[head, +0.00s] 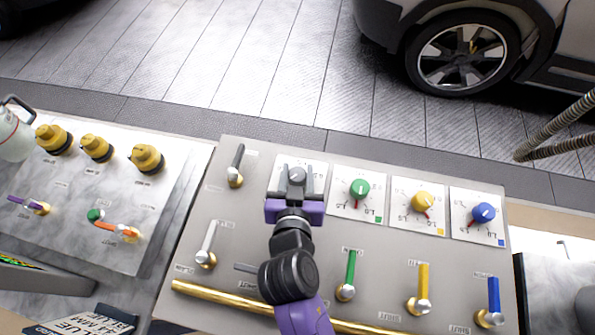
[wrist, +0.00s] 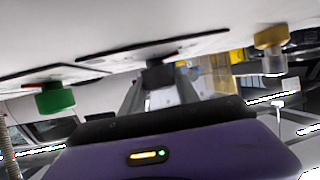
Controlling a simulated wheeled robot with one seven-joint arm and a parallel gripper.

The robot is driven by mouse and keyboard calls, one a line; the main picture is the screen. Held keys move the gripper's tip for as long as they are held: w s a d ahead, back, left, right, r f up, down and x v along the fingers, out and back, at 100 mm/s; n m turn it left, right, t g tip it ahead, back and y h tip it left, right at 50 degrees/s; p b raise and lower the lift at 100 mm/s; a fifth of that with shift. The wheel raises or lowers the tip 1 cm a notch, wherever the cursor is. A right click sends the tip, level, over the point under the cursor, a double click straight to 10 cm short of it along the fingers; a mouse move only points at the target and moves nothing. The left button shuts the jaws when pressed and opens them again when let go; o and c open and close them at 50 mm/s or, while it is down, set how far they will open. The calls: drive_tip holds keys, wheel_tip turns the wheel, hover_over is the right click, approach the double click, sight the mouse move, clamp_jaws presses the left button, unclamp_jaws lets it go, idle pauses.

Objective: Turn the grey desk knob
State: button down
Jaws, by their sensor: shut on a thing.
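The grey desk knob (head: 297,174) sits on a white dial plate on the grey sloped desk panel (head: 390,258), first in a row of knobs. My purple gripper (head: 296,188) is over that plate with its two grey fingers on either side of the knob, shut on it. In the wrist view the dark grey knob (wrist: 160,74) shows between the fingers of my gripper (wrist: 162,90). The fingers and arm hide most of its plate, so its pointer and scale cannot be read.
Green (head: 360,188), yellow (head: 422,201) and blue (head: 484,213) knobs stand to the right. Levers line the panel below, with a dark lever (head: 237,165) upper left. A brass rail (head: 215,300) runs along the front. A second panel (head: 125,190) with yellow knobs is at left.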

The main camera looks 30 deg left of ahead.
sight(297, 173)
drive_tip(key=shift+f, duration=0.1)
drive_tip(key=c, duration=0.9)
unclamp_jaws()
wheel_tip(297, 173, up, 20)
drive_tip(key=shift+b, duration=0.35)
